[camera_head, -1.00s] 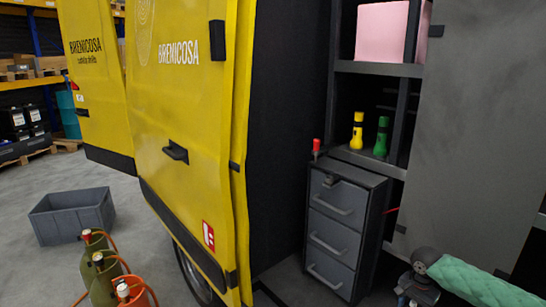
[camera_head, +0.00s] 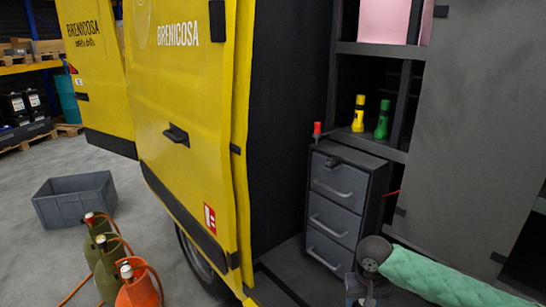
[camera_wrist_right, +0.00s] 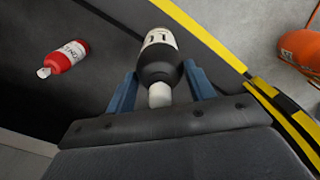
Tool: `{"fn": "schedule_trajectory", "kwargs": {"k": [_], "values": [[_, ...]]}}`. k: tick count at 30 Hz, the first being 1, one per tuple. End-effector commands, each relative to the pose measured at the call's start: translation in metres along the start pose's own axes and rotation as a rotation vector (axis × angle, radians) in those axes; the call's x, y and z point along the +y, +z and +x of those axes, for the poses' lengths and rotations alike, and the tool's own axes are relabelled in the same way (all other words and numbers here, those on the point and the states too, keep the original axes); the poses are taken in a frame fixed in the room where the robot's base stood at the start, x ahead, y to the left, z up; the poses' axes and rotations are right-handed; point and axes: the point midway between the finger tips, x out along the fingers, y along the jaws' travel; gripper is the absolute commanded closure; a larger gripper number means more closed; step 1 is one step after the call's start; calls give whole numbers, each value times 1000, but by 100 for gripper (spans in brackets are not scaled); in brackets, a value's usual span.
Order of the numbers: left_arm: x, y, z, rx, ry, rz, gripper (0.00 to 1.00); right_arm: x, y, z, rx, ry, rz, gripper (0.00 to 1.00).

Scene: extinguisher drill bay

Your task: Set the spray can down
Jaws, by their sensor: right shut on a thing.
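In the right wrist view a dark spray can (camera_wrist_right: 159,55) with a white label and a white nozzle sits between the two blue fingers of my right gripper (camera_wrist_right: 160,74). The gripper is shut on it, with the nozzle end towards the palm. My left gripper is not in view.
A red bottle (camera_wrist_right: 66,57) is on the dark surface left of the held can. A yellow and black edge (camera_wrist_right: 284,110) runs on the right. The drawer cabinet (camera_head: 336,205), yellow van door (camera_head: 185,120), extinguishers (camera_head: 138,288) and grey crate (camera_head: 75,206) stand around.

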Motion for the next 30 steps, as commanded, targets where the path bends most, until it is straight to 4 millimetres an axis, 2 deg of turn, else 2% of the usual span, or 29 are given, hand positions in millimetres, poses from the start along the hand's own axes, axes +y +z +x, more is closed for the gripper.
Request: {"fn": "schedule_trajectory", "kwargs": {"k": [3, 10, 30], "values": [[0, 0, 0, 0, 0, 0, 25, -19, 5, -6, 3, -1, -31, 96], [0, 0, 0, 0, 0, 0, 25, -37, 5, -11, 2, 0, -52, 96], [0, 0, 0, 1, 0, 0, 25, -40, 3, -12, 0, -1, -53, 96]]}}
